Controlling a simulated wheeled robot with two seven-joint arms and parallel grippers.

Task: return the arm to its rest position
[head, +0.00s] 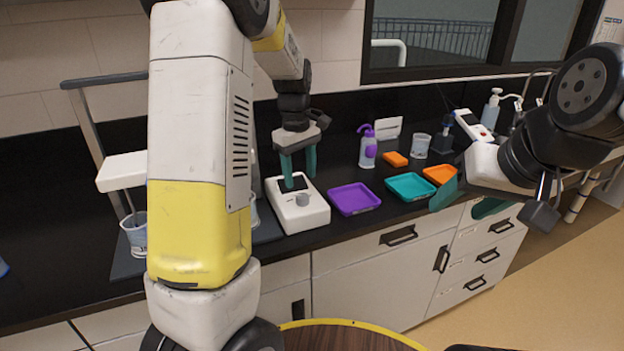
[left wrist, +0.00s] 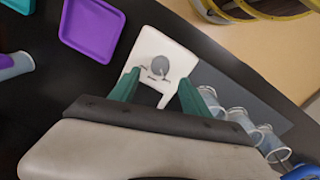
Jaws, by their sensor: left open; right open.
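My left arm (head: 200,130) comes in from the left of the head view and covers part of the bench. My left gripper (head: 299,178) points down with its green fingers apart, over a white device with a grey knob (head: 302,213).
Purple (head: 354,199), teal (head: 410,187) and orange (head: 440,174) trays lie right of the device. Another beaker (head: 135,235) stands at the left. Several cups (left wrist: 240,120) show in the left wrist view.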

